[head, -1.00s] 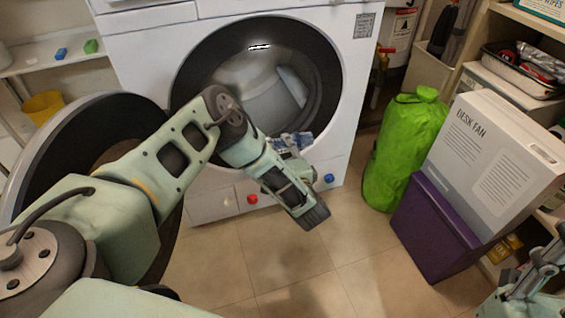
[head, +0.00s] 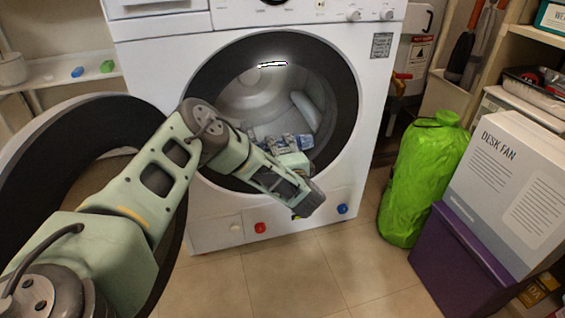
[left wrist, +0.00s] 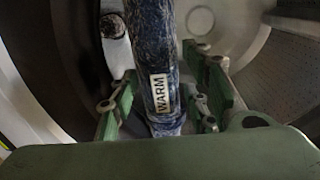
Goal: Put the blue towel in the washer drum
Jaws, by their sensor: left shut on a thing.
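The blue towel (left wrist: 155,50) is pinched between the two fingers of my left gripper (left wrist: 160,108) in the left wrist view, with a white "WARM" label on it. In the head view, bits of the blue towel (head: 300,141) show beside my left gripper (head: 272,140), at the lower part of the washer opening. The washer drum (head: 262,95) is open and shows a grey metal inside behind the gripper. Most of the towel is hidden by the gripper and forearm in the head view. My right gripper is not in view.
The round washer door (head: 55,125) stands open at the left, beside my left arm. A green bag (head: 425,178), a purple bin (head: 462,258) and a desk fan box (head: 510,185) stand at the right. The tiled floor in front is clear.

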